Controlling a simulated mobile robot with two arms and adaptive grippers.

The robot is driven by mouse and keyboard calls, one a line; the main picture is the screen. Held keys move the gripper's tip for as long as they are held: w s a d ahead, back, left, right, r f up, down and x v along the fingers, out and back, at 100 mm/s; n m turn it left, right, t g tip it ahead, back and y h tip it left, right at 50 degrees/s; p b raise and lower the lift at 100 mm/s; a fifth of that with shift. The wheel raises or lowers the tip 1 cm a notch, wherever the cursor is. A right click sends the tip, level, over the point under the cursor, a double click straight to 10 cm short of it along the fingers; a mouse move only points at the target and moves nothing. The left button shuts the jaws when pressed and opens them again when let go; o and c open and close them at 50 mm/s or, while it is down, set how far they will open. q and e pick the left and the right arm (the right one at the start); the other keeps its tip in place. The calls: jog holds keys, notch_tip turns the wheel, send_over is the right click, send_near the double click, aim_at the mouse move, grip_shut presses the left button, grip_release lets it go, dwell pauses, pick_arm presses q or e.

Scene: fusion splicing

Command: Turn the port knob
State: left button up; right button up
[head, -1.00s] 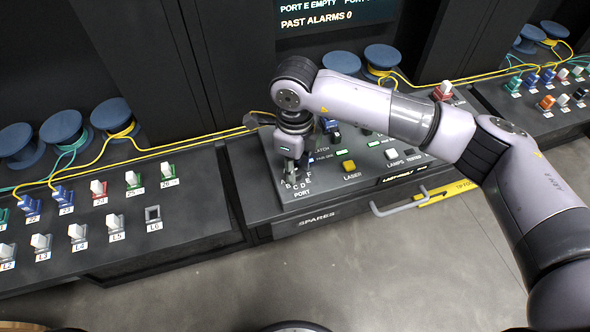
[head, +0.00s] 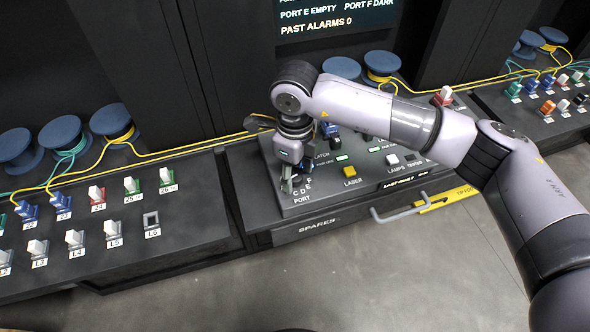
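The port knob's place is marked by the PORT label and letters (head: 301,194) at the near left corner of the dark control panel (head: 325,198). The knob itself is hidden under my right gripper. My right gripper (head: 289,185) points down at this spot, its fingertips just above or around the knob. I cannot tell whether the fingers touch the knob or how far apart they are. My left gripper is not in view.
A yellow LASER button (head: 349,171) and a LAMPS switch (head: 392,160) sit right of the gripper. A grey handle (head: 402,215) juts out in front. Yellow cables run behind.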

aim_at(295, 175)
notch_tip(295, 175, up, 12)
dwell(0.7)
dwell(0.4)
